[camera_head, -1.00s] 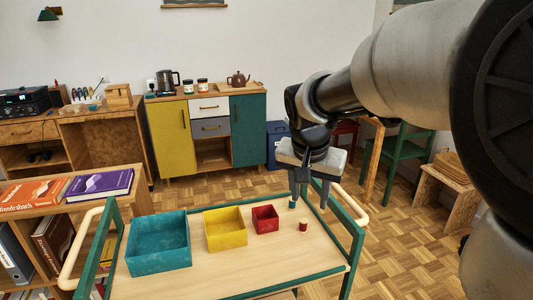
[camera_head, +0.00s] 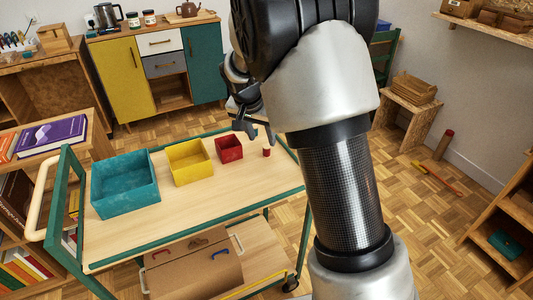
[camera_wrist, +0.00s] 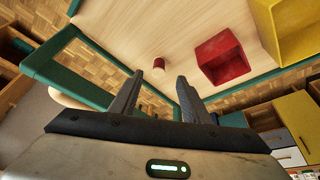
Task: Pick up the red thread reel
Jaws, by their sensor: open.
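The red thread reel (camera_head: 266,151) stands on the pale wooden top of the green-framed trolley (camera_head: 215,204), right of the small red box (camera_head: 229,148). In the wrist view the reel (camera_wrist: 159,64) shows just beyond the gap between my fingertips, near the middle of the gap. My gripper (camera_head: 261,134) is open and empty, near the trolley's far right corner, just behind the reel in the head view. My gripper's two fingers (camera_wrist: 160,77) point toward the trolley top. The reel is not touched, as far as I can see.
The yellow box (camera_head: 190,163) and the teal box (camera_head: 125,184) stand in a row left of the red box. The trolley has a raised green rim. The top in front of the boxes is clear. My arm hides part of the room behind.

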